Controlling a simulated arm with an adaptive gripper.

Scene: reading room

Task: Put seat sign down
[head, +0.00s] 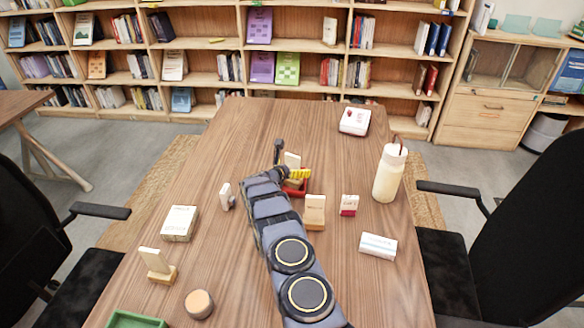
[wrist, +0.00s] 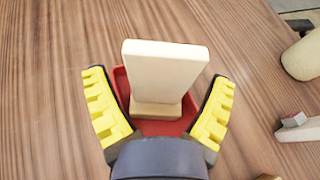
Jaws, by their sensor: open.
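A seat sign (wrist: 165,72), a pale upright plate on a wooden base, stands in a small red tray (wrist: 174,128) in the wrist view. In the head view the sign (head: 292,160) shows partly behind my gripper (head: 289,165), with the tray's rim (head: 319,186) to the right. My gripper (wrist: 158,76) is open, its yellow-padded fingers on either side of the sign, with gaps visible on both sides. Similar signs stand on the table at the centre (head: 315,211) and front left (head: 157,264).
On the table (head: 345,285) are a cream bottle (head: 390,173), a red-and-white block (head: 349,205), a white box (head: 378,246), a book-like box (head: 180,223), a round wooden piece (head: 199,303) and a green tray (head: 135,320). The far table half is mostly clear.

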